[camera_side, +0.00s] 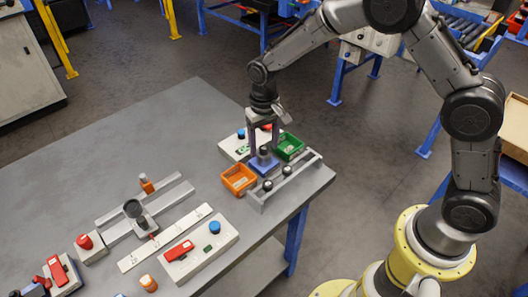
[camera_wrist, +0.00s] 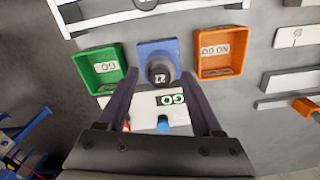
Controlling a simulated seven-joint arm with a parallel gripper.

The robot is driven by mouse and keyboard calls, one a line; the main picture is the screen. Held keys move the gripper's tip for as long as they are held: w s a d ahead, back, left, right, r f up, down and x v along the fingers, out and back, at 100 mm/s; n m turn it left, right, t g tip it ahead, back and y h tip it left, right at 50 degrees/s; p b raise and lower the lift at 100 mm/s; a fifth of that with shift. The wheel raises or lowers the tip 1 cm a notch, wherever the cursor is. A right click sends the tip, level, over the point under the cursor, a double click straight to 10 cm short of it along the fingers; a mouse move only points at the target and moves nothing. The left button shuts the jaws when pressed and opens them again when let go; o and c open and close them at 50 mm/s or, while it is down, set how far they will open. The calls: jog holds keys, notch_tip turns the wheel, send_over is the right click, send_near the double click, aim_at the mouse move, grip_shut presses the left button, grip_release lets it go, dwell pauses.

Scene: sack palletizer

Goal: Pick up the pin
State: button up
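The pin (camera_wrist: 160,73) is a short dark cylinder with a marked top. It stands upright in a blue block (camera_wrist: 155,47) between the two bins, and its dark top also shows in the side view (camera_side: 264,151). My gripper (camera_side: 265,153) points down over the blue block. In the wrist view my gripper (camera_wrist: 160,75) is open, with one finger on each side of the pin. Gaps show between the pin and both fingers. The pin's lower part is hidden in the block.
A green bin (camera_side: 289,142) and an orange bin (camera_side: 238,169) flank the block closely. A grey rail fixture (camera_side: 300,183) with dark round knobs stands in front. A white panel (camera_wrist: 143,111) with a blue button lies behind.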

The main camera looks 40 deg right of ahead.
aim_at(264, 148)
grip_shut()
jog(key=shift+r, duration=0.5)
notch_tip(264, 148, up, 2)
jog(key=shift+r, duration=0.1)
jog(key=s+d+r, duration=0.2)
jog(key=s+r, duration=1.1)
jog(key=r, duration=0.2)
jog(key=shift+s+d, duration=0.3)
jog(key=shift+s, duration=0.1)
jog(key=shift+f, duration=0.1)
dwell(0.4)
